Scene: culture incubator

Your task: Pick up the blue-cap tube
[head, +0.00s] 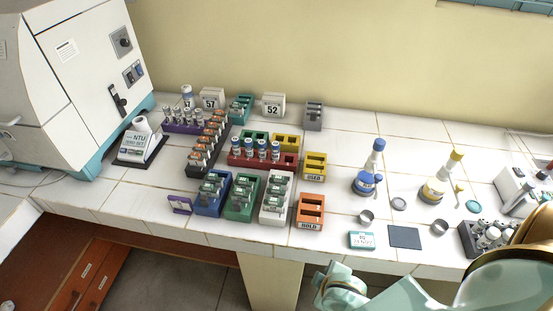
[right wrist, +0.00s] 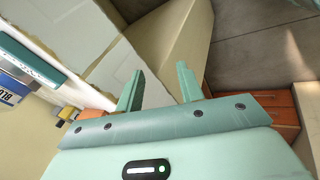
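Several tubes with blue caps (head: 262,146) stand upright in a red rack (head: 235,160) in the middle of the counter. Another tube with a bluish cap (head: 187,92) stands at the back left, by the purple rack. My right arm comes in at the lower right of the head view, in front of the counter and well away from the red rack. In the right wrist view my right gripper (right wrist: 158,84) has its two fingers apart with nothing between them. My left gripper is in neither view.
Blue, green and white racks (head: 275,207) and an orange HOLD rack (head: 310,211) stand in front of the red rack. A yellow USED rack (head: 315,167) is at its right. Blue and yellow bottles (head: 433,189) stand farther right. A large white machine (head: 70,70) fills the left.

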